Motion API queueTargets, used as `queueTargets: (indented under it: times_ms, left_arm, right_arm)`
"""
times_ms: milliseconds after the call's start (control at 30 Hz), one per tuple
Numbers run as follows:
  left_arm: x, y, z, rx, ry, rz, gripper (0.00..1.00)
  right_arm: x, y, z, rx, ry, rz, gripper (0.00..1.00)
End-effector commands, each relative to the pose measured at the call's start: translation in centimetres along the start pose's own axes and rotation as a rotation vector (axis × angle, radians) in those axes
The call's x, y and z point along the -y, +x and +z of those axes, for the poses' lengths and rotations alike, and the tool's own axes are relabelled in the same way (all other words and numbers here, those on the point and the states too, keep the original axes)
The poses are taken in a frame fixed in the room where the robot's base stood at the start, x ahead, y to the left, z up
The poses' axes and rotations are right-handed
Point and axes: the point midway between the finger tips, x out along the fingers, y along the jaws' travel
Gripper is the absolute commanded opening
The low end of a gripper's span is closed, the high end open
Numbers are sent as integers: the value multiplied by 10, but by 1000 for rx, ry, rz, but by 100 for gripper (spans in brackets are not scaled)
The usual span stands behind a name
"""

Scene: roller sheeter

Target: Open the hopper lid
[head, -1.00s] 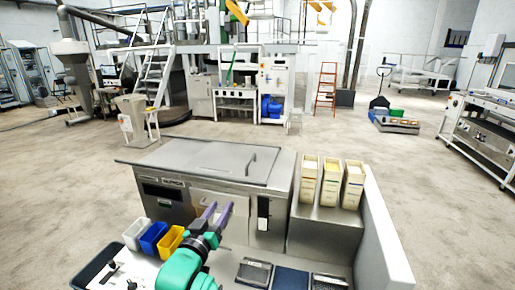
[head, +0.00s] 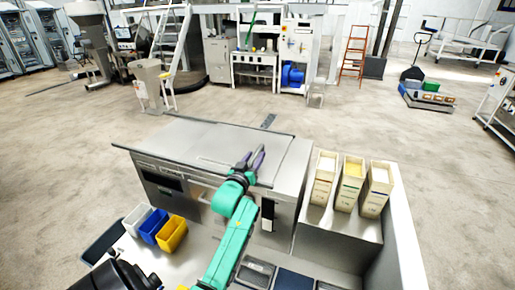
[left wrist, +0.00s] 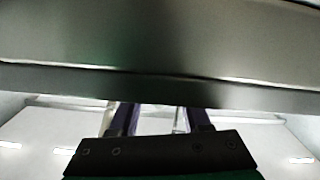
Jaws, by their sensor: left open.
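The hopper lid (head: 195,140) is the flat grey steel panel on top of the machine (head: 150,178) in the head view. It lies flat and closed. My left gripper (head: 254,156) is open, with its purple fingers over the lid's right part, near where the handle is. In the left wrist view, the open fingers (left wrist: 160,116) point at a broad steel edge (left wrist: 160,85) across the picture. My right gripper is not in view.
White, blue and yellow bins (head: 155,229) stand at the machine's front left. Several cream containers (head: 350,183) stand on the ledge to its right. Dark flat trays (head: 256,271) lie in front. Open floor (head: 330,125) lies behind the machine.

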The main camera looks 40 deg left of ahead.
Motion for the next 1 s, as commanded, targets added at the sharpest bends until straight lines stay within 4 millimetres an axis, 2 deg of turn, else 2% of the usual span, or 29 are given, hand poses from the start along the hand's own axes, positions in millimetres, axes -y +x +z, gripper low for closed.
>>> queueTargets:
  times_ms: [100, 167, 433, 467, 500, 567, 1000]
  left_arm:
    - [0, 19, -2, 0, 0, 0, 47]
    - [0, 24, -1, 0, 0, 0, 47]
    - [0, 28, 1, 0, 0, 0, 47]
    - [0, 28, 1, 0, 0, 0, 40]
    - [0, 27, 1, 0, 0, 0, 24]
    - [0, 27, 1, 0, 0, 0, 1]
    - [0, 27, 1, 1, -1, 1, 0]
  right_arm:
    - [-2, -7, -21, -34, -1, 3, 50]
    - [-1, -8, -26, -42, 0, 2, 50]
    - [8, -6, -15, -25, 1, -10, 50]
    - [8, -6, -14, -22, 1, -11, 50]
    - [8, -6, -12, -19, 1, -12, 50]
    - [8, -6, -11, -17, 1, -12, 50]
    - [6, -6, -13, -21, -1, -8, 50]
